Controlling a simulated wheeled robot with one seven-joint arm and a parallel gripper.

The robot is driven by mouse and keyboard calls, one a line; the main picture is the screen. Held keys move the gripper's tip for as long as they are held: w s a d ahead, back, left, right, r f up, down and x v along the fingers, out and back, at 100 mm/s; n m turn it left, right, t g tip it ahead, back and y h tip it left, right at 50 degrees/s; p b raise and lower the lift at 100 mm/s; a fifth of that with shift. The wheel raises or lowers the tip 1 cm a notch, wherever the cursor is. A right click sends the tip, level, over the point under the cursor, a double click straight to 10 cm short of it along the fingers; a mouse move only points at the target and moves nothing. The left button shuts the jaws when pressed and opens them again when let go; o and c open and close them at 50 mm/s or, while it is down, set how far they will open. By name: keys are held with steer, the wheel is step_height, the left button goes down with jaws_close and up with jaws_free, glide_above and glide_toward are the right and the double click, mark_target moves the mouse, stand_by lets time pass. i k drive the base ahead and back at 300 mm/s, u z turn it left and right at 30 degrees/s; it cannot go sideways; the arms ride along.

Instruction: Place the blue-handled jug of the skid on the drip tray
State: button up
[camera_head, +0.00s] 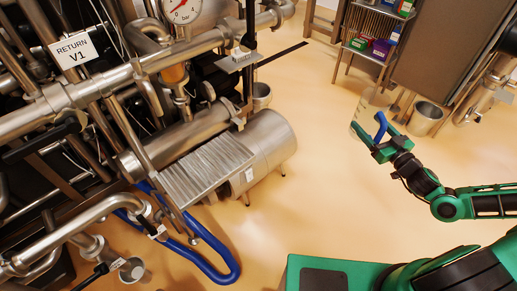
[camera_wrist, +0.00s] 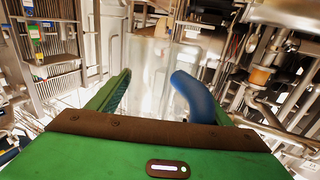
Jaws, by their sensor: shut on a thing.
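The jug (camera_head: 364,112) is clear and see-through, with a blue handle (camera_head: 381,125). My gripper (camera_head: 380,143) is shut on this handle and holds the jug off the floor at the right of the head view. In the wrist view the blue handle (camera_wrist: 192,95) shows between the green fingers of my gripper (camera_wrist: 165,102), with the pale clear jug body (camera_wrist: 148,62) beyond it. A ribbed metal tray (camera_head: 205,170), which looks like the drip tray, sits on the pipe skid at the left of the head view, well apart from the jug. Nothing shows on it.
Metal pipes and a gauge (camera_head: 182,8) crowd the skid around the tray. A steel cylinder (camera_head: 268,142) lies beside it, and a blue hose (camera_head: 212,268) loops below. A shelf rack (camera_head: 373,45) and a steel bucket (camera_head: 425,118) stand at the back. Open floor lies between.

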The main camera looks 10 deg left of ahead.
mark_target(192, 177)
steer(key=z, duration=2)
steer(key=i, duration=0.4)
steer(key=u, duration=3.6)
